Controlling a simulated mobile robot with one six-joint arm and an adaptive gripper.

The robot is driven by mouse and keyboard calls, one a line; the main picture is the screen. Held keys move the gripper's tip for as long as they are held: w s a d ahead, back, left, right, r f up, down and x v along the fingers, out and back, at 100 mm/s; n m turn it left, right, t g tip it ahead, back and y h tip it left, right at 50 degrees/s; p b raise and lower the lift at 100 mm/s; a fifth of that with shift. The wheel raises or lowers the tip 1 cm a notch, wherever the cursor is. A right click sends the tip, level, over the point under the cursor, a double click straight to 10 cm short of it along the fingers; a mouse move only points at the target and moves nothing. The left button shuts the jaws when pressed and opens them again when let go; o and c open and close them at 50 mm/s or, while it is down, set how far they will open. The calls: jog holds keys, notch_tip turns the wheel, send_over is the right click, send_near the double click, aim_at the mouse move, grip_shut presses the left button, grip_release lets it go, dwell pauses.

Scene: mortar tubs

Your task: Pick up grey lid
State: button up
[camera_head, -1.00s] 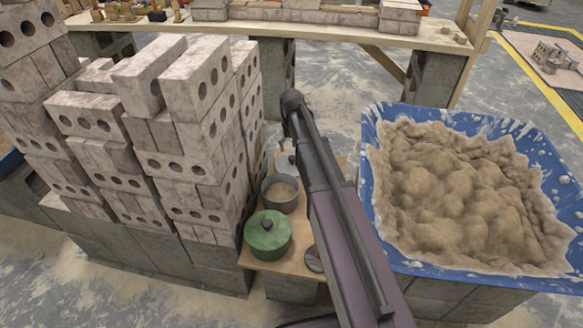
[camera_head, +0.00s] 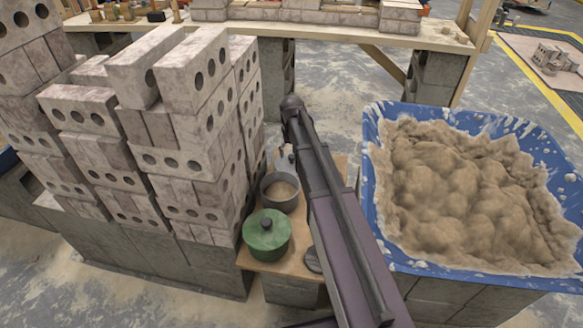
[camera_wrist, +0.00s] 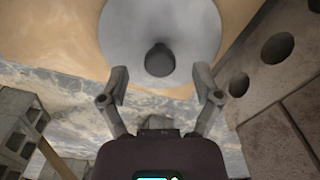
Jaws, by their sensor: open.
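The grey lid (camera_wrist: 185,28) lies on a light brown board (camera_wrist: 80,38) in the wrist view, round and pale with a dark knob (camera_wrist: 160,60) at its middle. My gripper (camera_wrist: 162,88) is open and empty. Its two fingers stand apart on either side, just below the knob in the picture. I cannot tell its height above the lid. In the head view my arm hides most of that spot; a small grey part (camera_head: 284,160) shows beside the arm, possibly the lid.
A green lidded pot (camera_head: 266,240) and an open grey pot (camera_head: 280,204) stand on the board. Stacked bricks (camera_head: 190,150) rise close on the left. A blue tub (camera_head: 370,190) of mortar (camera_head: 460,190) stands right of my arm. A workbench (camera_head: 330,36) runs behind.

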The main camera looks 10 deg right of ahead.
jog(key=shift+f+b, duration=0.7)
jog(key=shift+f, duration=0.3)
grip_shut()
